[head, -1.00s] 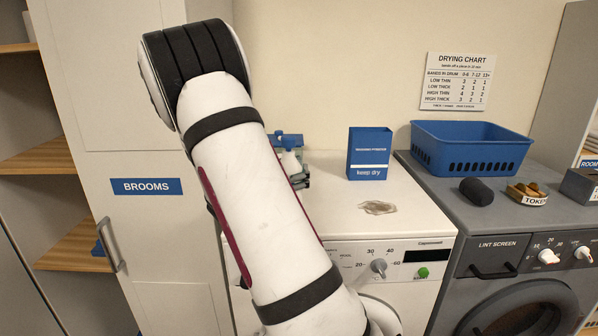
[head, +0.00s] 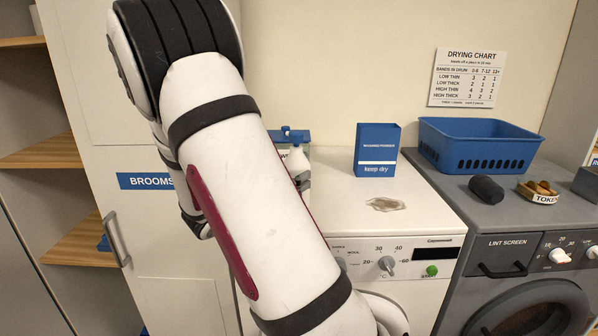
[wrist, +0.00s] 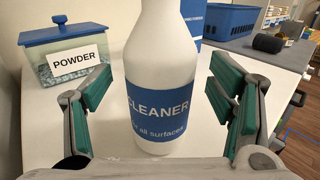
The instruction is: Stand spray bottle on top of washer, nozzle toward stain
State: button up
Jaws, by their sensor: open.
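The spray bottle (wrist: 158,60) is white with a blue CLEANER label. It stands upright on the washer's white top (wrist: 55,130). In the wrist view its head is cut off, so its nozzle direction cannot be told. My gripper (wrist: 160,92) is open, with green-padded fingers on either side of the bottle and gaps between. In the head view my arm hides most of the gripper; a bit of the white bottle (head: 297,160) shows past it. The washer (head: 340,195) bears a brownish stain (head: 385,204) to the right of the bottle, near the front.
A blue-lidded powder box (wrist: 75,58) stands left of the bottle in the wrist view. A blue keep-dry carton (head: 377,148) stands behind the stain. The grey dryer (head: 450,190) at right bears a blue basket (head: 478,146), a dark roll (head: 486,188) and a token tray (head: 540,196).

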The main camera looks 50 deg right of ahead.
jog(key=s+a+m+g+y, duration=0.2)
jog(key=s+a+m+y, duration=0.75)
jog(key=s+a, duration=0.35)
jog(key=s+a+r+m+t+y, duration=0.2)
jog(key=a+m+t+y, duration=0.1)
jog(key=a, duration=0.7)
jog(key=s+a+r+m+t+y, duration=0.2)
jog(key=a+r+m+t+y, duration=0.1)
jog(key=a, duration=0.7)
jog(key=shift+s+m+t+y, duration=0.4)
jog(key=shift+m+t+y, duration=0.4)
jog(key=shift+m+y, duration=0.45)
jog(key=shift+o, duration=0.5)
